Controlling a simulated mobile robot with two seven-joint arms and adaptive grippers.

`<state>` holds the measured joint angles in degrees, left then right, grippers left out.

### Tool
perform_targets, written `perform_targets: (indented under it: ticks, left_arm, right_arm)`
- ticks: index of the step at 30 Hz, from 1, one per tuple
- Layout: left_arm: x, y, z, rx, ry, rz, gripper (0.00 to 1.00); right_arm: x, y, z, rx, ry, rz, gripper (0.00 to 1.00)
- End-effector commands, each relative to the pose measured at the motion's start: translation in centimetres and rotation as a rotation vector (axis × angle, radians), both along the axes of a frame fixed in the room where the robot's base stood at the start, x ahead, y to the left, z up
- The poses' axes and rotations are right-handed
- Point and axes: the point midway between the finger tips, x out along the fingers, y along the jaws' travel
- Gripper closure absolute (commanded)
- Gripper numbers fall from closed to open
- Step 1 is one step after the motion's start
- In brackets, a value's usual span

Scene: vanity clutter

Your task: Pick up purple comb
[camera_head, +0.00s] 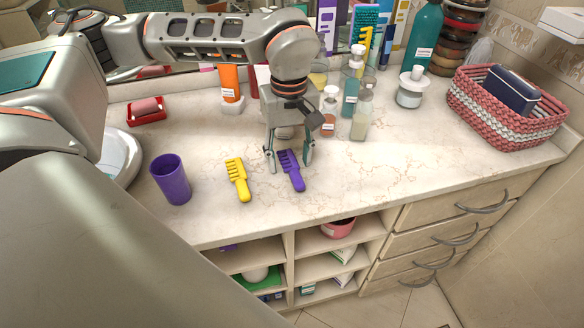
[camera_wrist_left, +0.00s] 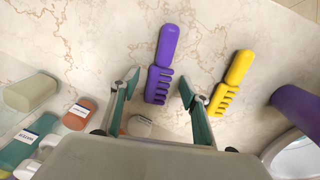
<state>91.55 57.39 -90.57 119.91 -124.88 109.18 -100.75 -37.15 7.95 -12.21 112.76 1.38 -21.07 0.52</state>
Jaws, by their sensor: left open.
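The purple comb (camera_head: 290,170) lies flat on the marble counter near its front edge. My left gripper (camera_head: 289,163) is open above it, with one finger on each side of the comb in the head view. In the left wrist view the purple comb (camera_wrist_left: 161,66) shows ahead of and between the open fingertips (camera_wrist_left: 158,84), its toothed end nearer the gripper and its handle pointing away. I cannot tell the exact height of the fingers over the counter. My right gripper is not in view.
A yellow comb (camera_head: 238,180) lies left of the purple comb, and a purple cup (camera_head: 171,179) stands further left. Bottles (camera_head: 361,112) stand behind on the right. A woven basket (camera_head: 508,108) is at far right. The counter (camera_head: 400,165) right of the comb is clear.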

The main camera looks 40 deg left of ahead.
Motion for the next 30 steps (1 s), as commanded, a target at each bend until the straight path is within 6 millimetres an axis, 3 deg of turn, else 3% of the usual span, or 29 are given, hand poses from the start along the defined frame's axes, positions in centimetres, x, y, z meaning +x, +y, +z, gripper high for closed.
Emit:
perform_targets:
  ticks: [2, 6, 20, 26, 30]
  left_arm:
    - [0.0, 0.0, 0.0, 0.000, 0.000, 0.000, 0.54]
    - [0.0, 0.0, 0.0, 0.000, 0.000, 0.000, 0.87]
    - [0.1, 0.0, 0.5, 0.000, -0.002, 0.000, 0.87]
    - [0.2, 0.0, 2.6, 0.000, -0.006, 0.001, 0.87]
    - [0.2, 0.0, 5.5, 0.000, -0.008, 0.001, 0.87]
  right_arm:
    - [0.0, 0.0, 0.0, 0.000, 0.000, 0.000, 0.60]
    - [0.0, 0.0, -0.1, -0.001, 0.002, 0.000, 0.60]
    - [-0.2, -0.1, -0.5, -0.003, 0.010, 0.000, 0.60]
    - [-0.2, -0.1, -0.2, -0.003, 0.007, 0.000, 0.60]
    - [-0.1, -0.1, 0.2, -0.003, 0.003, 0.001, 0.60]
